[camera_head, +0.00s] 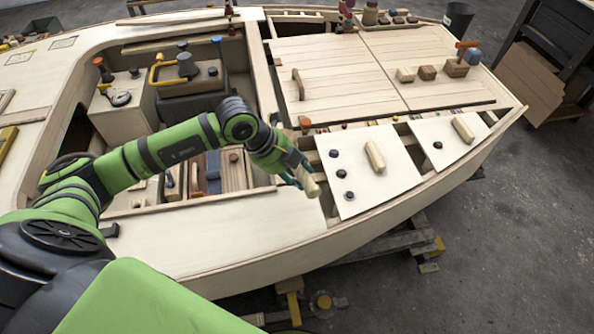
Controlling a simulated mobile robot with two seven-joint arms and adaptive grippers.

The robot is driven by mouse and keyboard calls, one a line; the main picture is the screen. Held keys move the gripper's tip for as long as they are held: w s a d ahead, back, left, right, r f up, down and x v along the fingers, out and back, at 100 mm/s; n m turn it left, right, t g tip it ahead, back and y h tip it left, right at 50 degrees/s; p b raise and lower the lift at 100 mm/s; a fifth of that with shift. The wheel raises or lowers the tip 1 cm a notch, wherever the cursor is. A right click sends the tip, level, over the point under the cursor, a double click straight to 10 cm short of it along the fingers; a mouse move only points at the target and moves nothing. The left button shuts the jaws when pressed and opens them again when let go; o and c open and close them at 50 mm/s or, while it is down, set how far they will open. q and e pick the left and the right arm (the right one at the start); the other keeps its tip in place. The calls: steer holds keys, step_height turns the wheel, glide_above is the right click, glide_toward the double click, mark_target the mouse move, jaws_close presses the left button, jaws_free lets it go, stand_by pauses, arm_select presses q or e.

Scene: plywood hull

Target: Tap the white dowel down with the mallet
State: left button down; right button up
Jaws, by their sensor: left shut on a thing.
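My left gripper (297,172) is over the front edge of the hull's deck, left of a pale panel. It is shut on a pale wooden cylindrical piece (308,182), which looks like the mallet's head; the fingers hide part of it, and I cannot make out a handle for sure. I cannot pick out the white dowel; it may be hidden by the gripper or too small to tell. My right gripper is not in view.
The pale panel (358,185) has dark knobs (341,173) and a raised wooden handle (375,157). A second panel (445,140) lies to its right. An orange-topped piece (304,122) stands behind the gripper. An open well with boxes is left. The near deck (220,235) is clear.

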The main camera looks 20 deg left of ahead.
arm_select(q)
step_height(320, 180, down, 5)
steer(key=b, duration=0.4)
steer(key=shift+r, duration=0.1)
steer(key=shift+r+p, duration=0.45)
steer(key=shift+p, duration=0.05)
step_height(320, 180, up, 4)
steer(key=p, duration=0.3)
steer(key=shift+r+p, duration=0.2)
steer(key=shift+p, duration=0.1)
steer(key=shift+f, duration=0.1)
